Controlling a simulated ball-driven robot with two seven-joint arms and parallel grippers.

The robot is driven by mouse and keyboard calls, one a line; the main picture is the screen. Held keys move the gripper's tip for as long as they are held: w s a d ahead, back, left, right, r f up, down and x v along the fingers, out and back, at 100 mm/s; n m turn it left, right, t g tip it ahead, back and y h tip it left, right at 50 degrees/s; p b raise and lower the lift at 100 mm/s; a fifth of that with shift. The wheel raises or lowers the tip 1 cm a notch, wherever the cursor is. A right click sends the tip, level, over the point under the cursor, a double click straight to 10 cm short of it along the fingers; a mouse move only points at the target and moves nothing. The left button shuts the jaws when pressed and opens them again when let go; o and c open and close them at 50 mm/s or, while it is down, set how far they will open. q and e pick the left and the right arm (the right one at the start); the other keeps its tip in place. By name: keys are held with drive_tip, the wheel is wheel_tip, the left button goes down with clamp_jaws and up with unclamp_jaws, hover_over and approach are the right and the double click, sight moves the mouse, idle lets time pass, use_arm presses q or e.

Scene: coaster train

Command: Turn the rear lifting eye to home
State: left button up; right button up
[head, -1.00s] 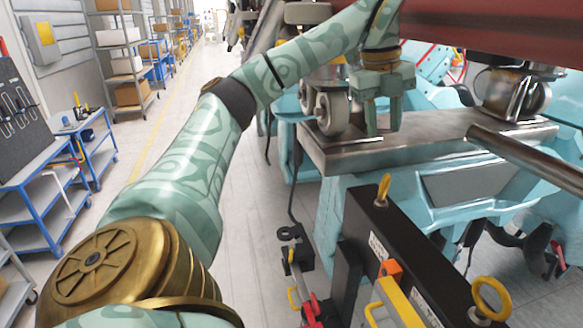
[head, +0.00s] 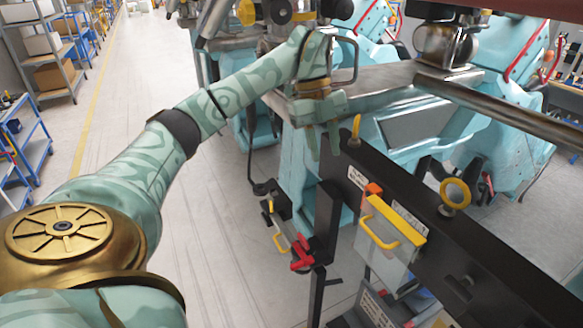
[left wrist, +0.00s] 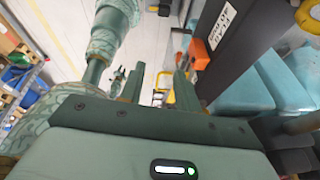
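Two yellow lifting eyes stand on the black beam (head: 400,180). The far eye (head: 356,126) shows almost edge-on. I cannot tell by looks which is the rear one. My left gripper (head: 323,142) hangs just left of the far eye, apart from it, fingers pointing down. In the left wrist view its two fingers (left wrist: 158,74) are apart with nothing between them, and part of a yellow eye (left wrist: 308,14) shows at the upper right. My right gripper is not in view.
A yellow-handled clear box (head: 388,235) and an orange block (head: 373,189) sit on the beam's near side. A red clamp-like part (head: 302,252) is below left. A steel bar (head: 500,112) crosses at the right. Teal coaster cars stand behind.

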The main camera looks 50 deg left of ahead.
use_arm(q)
drive_tip(key=s+f+n+h, duration=0.1)
drive_tip(key=s+f+h, duration=0.3)
drive_tip(key=f, duration=1)
drive_tip(key=s, duration=0.3)
drive_tip(key=shift+s+a+f+h, duration=0.3)
drive_tip(key=shift+s+a+f, duration=0.05)
drive_tip(key=shift+s+f, duration=0.05)
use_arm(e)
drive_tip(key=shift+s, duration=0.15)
use_arm(q)
drive_tip(key=shift+w, duration=0.1)
